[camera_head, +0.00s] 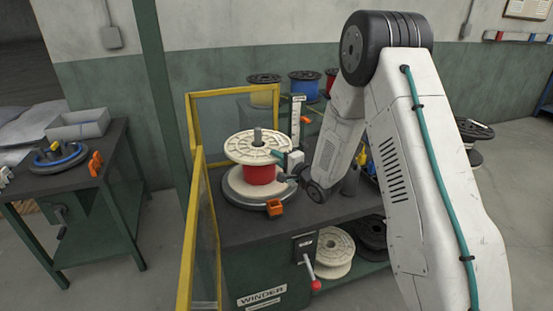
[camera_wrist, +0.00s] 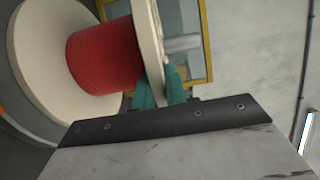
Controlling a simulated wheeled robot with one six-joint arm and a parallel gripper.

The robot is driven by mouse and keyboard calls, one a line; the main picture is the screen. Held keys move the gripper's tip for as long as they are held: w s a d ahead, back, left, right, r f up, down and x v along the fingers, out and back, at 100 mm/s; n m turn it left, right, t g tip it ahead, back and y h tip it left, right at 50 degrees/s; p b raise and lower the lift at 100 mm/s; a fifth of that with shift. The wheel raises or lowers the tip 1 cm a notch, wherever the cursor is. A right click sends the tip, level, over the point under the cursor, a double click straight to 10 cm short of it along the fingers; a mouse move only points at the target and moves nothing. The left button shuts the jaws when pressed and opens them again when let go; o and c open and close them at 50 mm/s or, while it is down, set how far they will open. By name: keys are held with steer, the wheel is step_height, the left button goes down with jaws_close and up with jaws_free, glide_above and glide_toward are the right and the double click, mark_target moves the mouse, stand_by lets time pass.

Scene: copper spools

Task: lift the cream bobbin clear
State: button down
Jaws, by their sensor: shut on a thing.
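The cream bobbin (camera_head: 247,148), wound with red wire (camera_head: 260,174), stands upright around the grey spindle (camera_head: 258,136) of the winder, whose tip sticks out above the top flange. Below it is the winder's round grey plate (camera_head: 236,199). My gripper (camera_head: 279,156) reaches in from the right and is shut on the edge of the top flange. In the wrist view the teal fingers (camera_wrist: 160,92) straddle the near cream flange (camera_wrist: 149,40), with the red winding (camera_wrist: 103,55) and the other flange beyond. I cannot tell whether the bobbin's underside touches the plate.
A yellow-framed guard (camera_head: 196,215) stands left of and behind the winder. An orange block (camera_head: 274,208) sits at the plate's front. A white upright scale (camera_head: 296,122) stands behind, near my arm. Several spools stand further back; a side table (camera_head: 105,137) is at left.

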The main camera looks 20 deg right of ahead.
steer(key=shift+r, duration=1.05)
step_height(320, 180, up, 24)
steer(key=shift+f, duration=0.15)
stand_by(0.8)
stand_by(0.4)
